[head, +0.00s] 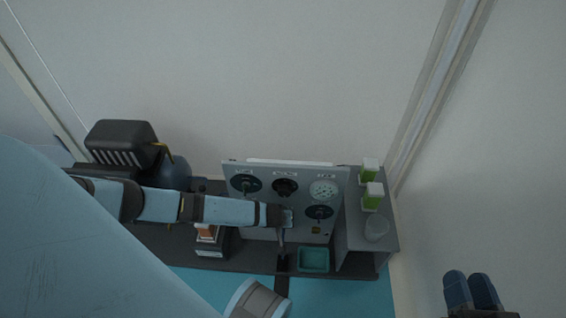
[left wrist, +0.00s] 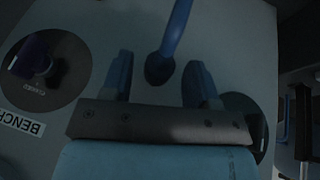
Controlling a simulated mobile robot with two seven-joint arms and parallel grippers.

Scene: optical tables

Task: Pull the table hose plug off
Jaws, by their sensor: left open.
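A blue hose with a rounded dark end, seemingly the hose plug (left wrist: 160,68), shows in the left wrist view in front of the grey panel. My left gripper (left wrist: 160,85) is open, with one finger on each side of the hose end and visible gaps to it. In the head view my left arm reaches across the panel from the left, and the left gripper (head: 287,216) is at the panel's lower middle, too small to read there. My right gripper (head: 473,291) is at the bottom right, its two blue fingers together and empty, far from the panel.
The grey panel (head: 262,171) bears several dark knobs and a white gauge (head: 323,190). A teal tray (head: 313,259) lies before it. Green-and-white containers (head: 373,196) and a clear beaker (head: 376,229) stand on the right shelf. A black machine (head: 121,140) stands at left.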

